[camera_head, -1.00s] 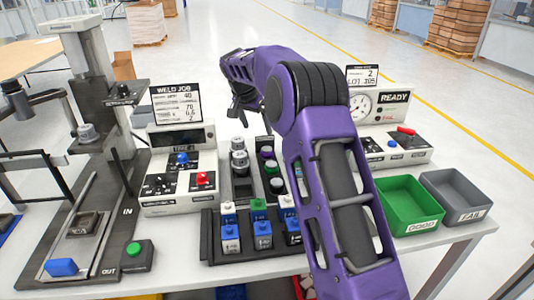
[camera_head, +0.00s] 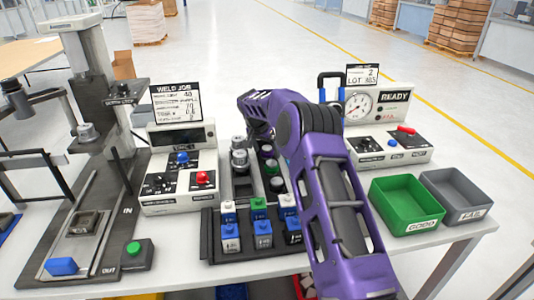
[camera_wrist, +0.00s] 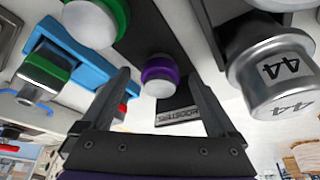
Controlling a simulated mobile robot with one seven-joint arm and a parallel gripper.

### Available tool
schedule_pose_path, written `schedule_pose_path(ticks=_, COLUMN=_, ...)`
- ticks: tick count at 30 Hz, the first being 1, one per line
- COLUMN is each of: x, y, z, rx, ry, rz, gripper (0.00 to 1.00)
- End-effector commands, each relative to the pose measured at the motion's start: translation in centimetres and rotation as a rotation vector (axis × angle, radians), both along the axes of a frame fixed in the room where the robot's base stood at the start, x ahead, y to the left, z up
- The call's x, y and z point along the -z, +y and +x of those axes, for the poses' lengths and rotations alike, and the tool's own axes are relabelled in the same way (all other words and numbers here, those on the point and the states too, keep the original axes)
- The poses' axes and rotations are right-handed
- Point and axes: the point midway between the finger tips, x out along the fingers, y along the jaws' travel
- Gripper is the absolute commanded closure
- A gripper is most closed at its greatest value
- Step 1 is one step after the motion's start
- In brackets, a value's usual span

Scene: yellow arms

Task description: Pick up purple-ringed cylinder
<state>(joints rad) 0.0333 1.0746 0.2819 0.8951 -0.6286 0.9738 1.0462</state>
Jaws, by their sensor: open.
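The purple-ringed cylinder (camera_wrist: 160,76) has a pale end and a purple band; in the wrist view it shows between my gripper's two fingers. In the head view it stands in the dark rack (camera_head: 243,190), partly covered by my arm (camera_head: 266,150). My gripper (camera_wrist: 158,82) is open, with one dark finger on each side of the cylinder in the picture. I cannot tell whether the fingers reach around it. In the head view the fingers are hidden by my purple arm.
A green-ringed cylinder (camera_wrist: 95,22) and a large silver cylinder marked 44 (camera_wrist: 275,75) flank it closely. Green (camera_head: 405,205) and grey (camera_head: 458,195) bins are at right.

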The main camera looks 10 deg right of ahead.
Motion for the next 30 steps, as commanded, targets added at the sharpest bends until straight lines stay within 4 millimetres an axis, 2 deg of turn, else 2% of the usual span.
schedule_pose_path(ticks=6, x=0.05, y=-0.03, z=0.07, rx=0.001, ry=-0.002, rz=0.0, gripper=0.06)
schedule_pose_path(ticks=7, x=0.05, y=-0.03, z=0.07, rx=0.0, ry=-0.001, rz=0.0, gripper=0.1)
schedule_pose_path(ticks=22, x=0.04, y=-0.01, z=0.04, rx=0.0, ry=0.0, rz=0.0, gripper=1.0)
schedule_pose_path(ticks=30, x=-0.18, y=-0.01, z=0.08, rx=0.001, ry=-0.002, rz=0.0, gripper=1.0)
